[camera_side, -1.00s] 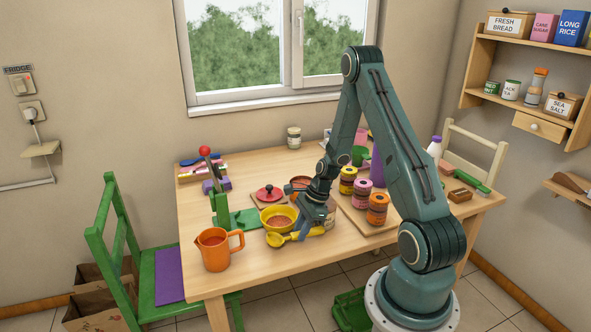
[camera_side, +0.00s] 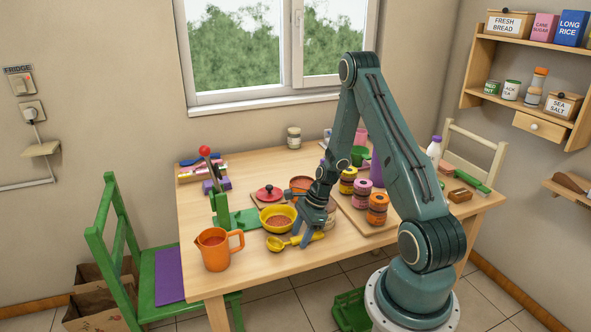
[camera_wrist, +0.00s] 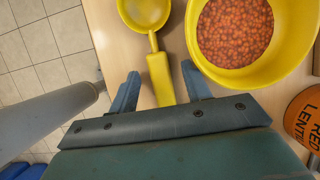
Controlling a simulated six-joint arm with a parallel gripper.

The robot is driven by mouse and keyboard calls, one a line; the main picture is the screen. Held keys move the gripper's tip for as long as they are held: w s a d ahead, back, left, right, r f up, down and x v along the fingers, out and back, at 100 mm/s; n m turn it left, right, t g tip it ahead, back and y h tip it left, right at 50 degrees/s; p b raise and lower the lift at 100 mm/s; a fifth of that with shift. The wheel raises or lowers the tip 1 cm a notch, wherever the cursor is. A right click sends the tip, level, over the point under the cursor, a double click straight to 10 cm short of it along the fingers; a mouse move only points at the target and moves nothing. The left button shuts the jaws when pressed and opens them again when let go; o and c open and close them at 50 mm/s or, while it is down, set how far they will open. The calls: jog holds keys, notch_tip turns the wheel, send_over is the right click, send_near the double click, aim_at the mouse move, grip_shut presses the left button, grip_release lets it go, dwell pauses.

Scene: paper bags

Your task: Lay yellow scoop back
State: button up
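The yellow scoop (camera_side: 277,243) lies near the table's front edge, in front of the yellow bowl (camera_side: 279,224) of reddish-orange beans or lentils. In the wrist view the scoop's round cup (camera_wrist: 145,12) is at the top, with its handle (camera_wrist: 159,82) pointing toward me. My gripper (camera_side: 303,238) is low over the handle. In the wrist view my gripper (camera_wrist: 160,72) is open, with one finger on each side of the handle and gaps between. The bowl (camera_wrist: 199,60) is just right of the right finger there.
An orange jug (camera_side: 214,251) stands left of the scoop. An orange-labelled lentil tin (camera_wrist: 304,115) is right of my gripper in the wrist view. Several jars (camera_side: 377,210) stand on a board to the right. The table's front edge is close.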

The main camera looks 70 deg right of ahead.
jog(key=shift+r, duration=0.15)
jog(key=v, duration=1.3)
jog(key=shift+r, duration=0.25)
dwell(0.3)
jog(key=a+r+n+h, duration=0.3)
jog(key=a+r+n, duration=1)
jog(key=a+r, duration=0.2)
jog(key=s+a+r+n+t, duration=0.2)
jog(key=s+a+r+n, duration=0.5)
jog(key=s+a+n, duration=0.3)
jog(key=a+n, duration=0.1)
jog(key=n, duration=0.2)
jog(key=shift+s+r+n, duration=0.35)
jog(key=shift+n, duration=0.05)
